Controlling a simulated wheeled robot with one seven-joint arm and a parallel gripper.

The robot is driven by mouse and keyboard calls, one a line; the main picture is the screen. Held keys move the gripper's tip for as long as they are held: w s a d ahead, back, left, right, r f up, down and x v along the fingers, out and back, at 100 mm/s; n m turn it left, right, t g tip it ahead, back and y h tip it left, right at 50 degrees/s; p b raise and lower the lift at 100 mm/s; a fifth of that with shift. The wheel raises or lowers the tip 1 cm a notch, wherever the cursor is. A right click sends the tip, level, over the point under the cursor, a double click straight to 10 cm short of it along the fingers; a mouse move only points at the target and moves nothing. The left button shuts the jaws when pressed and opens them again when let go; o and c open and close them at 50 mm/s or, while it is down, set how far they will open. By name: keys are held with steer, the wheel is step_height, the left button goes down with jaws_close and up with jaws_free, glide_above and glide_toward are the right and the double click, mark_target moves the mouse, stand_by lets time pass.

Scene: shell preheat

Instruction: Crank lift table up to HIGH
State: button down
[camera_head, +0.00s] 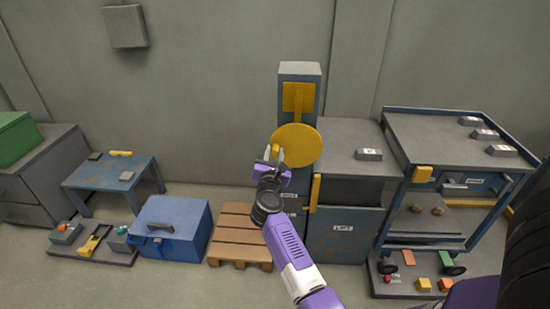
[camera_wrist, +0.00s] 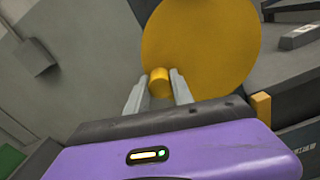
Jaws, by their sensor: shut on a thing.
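A round yellow crank wheel (camera_head: 300,145) is mounted on the front of a blue-grey column (camera_head: 299,70) and also fills the upper middle of the wrist view (camera_wrist: 205,45). A short yellow crank handle (camera_wrist: 160,80) sticks out near the wheel's left edge. My gripper (camera_head: 274,154) is at this left side of the wheel, and its two grey fingers are shut on the handle in the wrist view (camera_wrist: 158,90). A yellow plate (camera_head: 298,97) is on the column above the wheel. No HIGH mark is readable.
A grey-topped cabinet (camera_head: 350,145) stands right of the column, with a blue cart (camera_head: 440,125) beyond it. A wooden pallet (camera_head: 240,228), a blue box (camera_head: 170,225) and a low blue table (camera_head: 110,170) are on the left. Some bare floor lies in front of the blue box.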

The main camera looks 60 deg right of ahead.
mark_target(297, 130)
steer(key=r+m, duration=0.2)
steer(key=m, duration=0.1)
steer(key=r+m, duration=0.1)
steer(key=shift+s+m, duration=0.25)
steer(key=shift+m, duration=0.05)
steer(key=m, duration=0.1)
steer(key=r+m, duration=0.1)
steer(key=shift+s+d+r+m+b, duration=0.2)
steer(key=shift+s+m+b, duration=0.15)
steer(key=shift+m, duration=0.05)
steer(key=m, duration=0.1)
steer(key=s+r+m, duration=0.1)
steer(key=shift+d+r+m, duration=0.1)
steer(key=shift+d+m, duration=0.15)
steer(key=shift+m, duration=0.05)
steer(key=m, duration=0.1)
steer(key=s+m+b, duration=0.1)
steer(key=m, duration=0.1)
steer(key=s+d+r+m, duration=0.1)
steer(key=shift+s+r+m+b, duration=0.1)
steer(key=shift+s+m+b, duration=0.1)
steer(key=shift+m+b, duration=0.15)
steer(key=shift+s+d+r+m+b, duration=0.1)
steer(key=shift+s+d+m+b, duration=0.1)
steer(key=shift+s+m+b, duration=0.55)
steer(key=shift+s+d+r+m, duration=0.1)
steer(key=shift+s+d+m, duration=0.15)
steer(key=shift+m, duration=0.85)
steer(key=shift+s, duration=0.1)
